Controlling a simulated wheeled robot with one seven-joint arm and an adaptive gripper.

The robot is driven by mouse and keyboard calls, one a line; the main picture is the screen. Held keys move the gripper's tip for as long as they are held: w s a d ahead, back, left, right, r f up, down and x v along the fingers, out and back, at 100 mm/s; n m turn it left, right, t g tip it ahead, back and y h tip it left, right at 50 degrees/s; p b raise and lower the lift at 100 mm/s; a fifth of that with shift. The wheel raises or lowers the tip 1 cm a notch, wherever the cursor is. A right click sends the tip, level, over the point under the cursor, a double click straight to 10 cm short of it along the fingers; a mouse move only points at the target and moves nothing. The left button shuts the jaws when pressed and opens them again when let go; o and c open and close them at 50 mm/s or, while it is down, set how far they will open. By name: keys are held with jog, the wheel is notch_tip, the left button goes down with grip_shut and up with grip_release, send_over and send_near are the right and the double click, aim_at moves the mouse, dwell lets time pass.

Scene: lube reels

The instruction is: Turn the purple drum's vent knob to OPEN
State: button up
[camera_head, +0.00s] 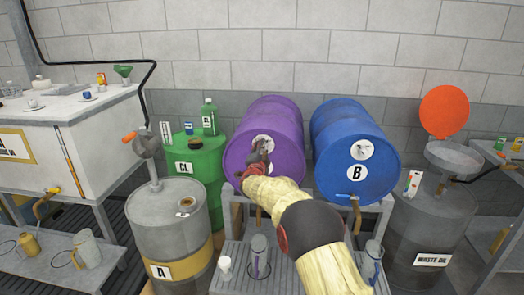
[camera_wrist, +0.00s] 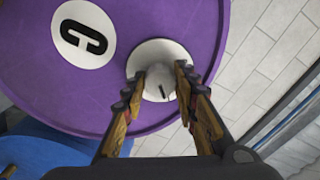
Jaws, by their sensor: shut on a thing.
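The purple drum (camera_head: 287,125) lies on its side on a grey rack in the head view, its round end facing me. In the wrist view its purple end (camera_wrist: 185,22) carries a white label with a black C (camera_wrist: 83,35) and a round pale plate with the vent knob (camera_wrist: 158,90). The knob is light grey with a short dark mark. My gripper (camera_wrist: 160,75) has one finger on each side of the knob and is shut on it. In the head view my gripper (camera_head: 257,160) covers most of the knob and plate. I cannot read any OPEN marking.
A blue drum marked B (camera_head: 365,125) lies close on the right. A green drum (camera_head: 205,160) and grey drum A (camera_head: 165,225) stand to the left. A waste oil drum (camera_head: 430,225) stands at the right. Jugs and cups stand on the lower shelf under my arm.

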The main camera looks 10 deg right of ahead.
jog(key=o, duration=1.1)
jog(key=shift+o, duration=0.2)
jog(key=shift+s, duration=0.1)
jog(key=v, duration=1.1)
jog(key=shift+s, duration=0.35)
jog(key=shift+a, duration=0.15)
